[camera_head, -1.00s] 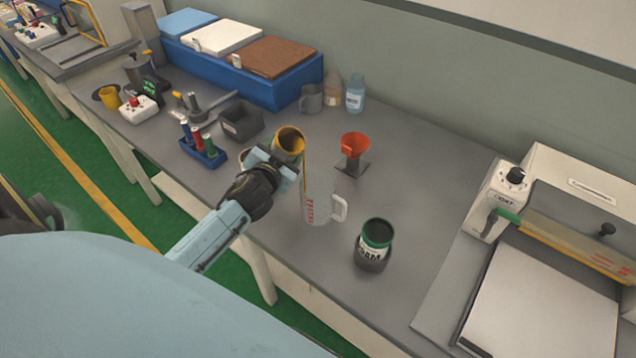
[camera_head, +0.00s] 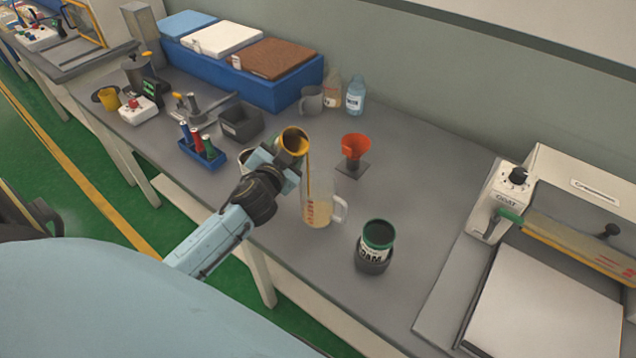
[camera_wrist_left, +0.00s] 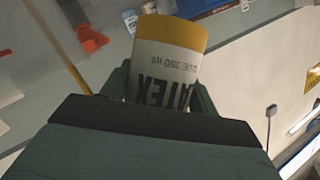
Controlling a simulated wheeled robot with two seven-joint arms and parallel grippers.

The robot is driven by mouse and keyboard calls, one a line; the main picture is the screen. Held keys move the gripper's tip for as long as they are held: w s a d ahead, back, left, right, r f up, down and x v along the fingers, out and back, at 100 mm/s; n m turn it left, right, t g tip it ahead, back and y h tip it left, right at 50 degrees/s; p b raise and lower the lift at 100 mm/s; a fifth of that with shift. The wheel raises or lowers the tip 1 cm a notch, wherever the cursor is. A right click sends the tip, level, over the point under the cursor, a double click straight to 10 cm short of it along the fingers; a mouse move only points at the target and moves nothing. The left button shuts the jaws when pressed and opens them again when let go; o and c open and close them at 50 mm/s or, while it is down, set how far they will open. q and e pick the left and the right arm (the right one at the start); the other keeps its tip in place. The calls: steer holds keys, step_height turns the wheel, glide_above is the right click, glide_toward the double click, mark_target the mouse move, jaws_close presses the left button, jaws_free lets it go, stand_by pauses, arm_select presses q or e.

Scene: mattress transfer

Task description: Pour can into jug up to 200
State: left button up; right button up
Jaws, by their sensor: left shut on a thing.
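My left gripper (camera_head: 279,162) is shut on a can with a yellow rim (camera_head: 294,140), tipped over the jug (camera_head: 317,208). In the left wrist view the can (camera_wrist_left: 168,65) shows a white label reading "ATEX" and a yellow band, held between the fingers. A thin yellowish stream runs from the can's mouth down into the jug. The jug is clear, with red markings and a handle on its right, and stands upright on the bench. Pale yellowish liquid shows in its lower part; the exact level against the marks is too small to read. My right gripper is not in view.
A dark jar with a green rim (camera_head: 376,247) stands right of the jug. An orange funnel on a stand (camera_head: 355,150) is behind it. A blue rack with bottles (camera_head: 203,152) and a dark bin (camera_head: 241,122) are to the left. A press-like machine (camera_head: 560,220) fills the right.

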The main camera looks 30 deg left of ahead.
arm_select(q)
steer(key=shift+d+r, duration=0.15)
steer(key=shift+d+f+m+t+y+b, duration=0.1)
steer(key=shift+f+m+t+y+b, duration=0.25)
steer(key=shift+m+b, duration=0.75)
stand_by(0.5)
steer(key=shift+r+b, duration=0.15)
steer(key=shift+b, duration=0.2)
steer(key=shift+r+m+t+y+b, duration=0.6)
steer(key=shift+r+m, duration=0.35)
steer(key=shift+m, duration=0.15)
stand_by(2.0)
steer(key=shift+f+m+t+b, duration=0.25)
steer(key=shift+m+b, duration=0.55)
steer(key=shift+m, duration=0.1)
stand_by(1.6)
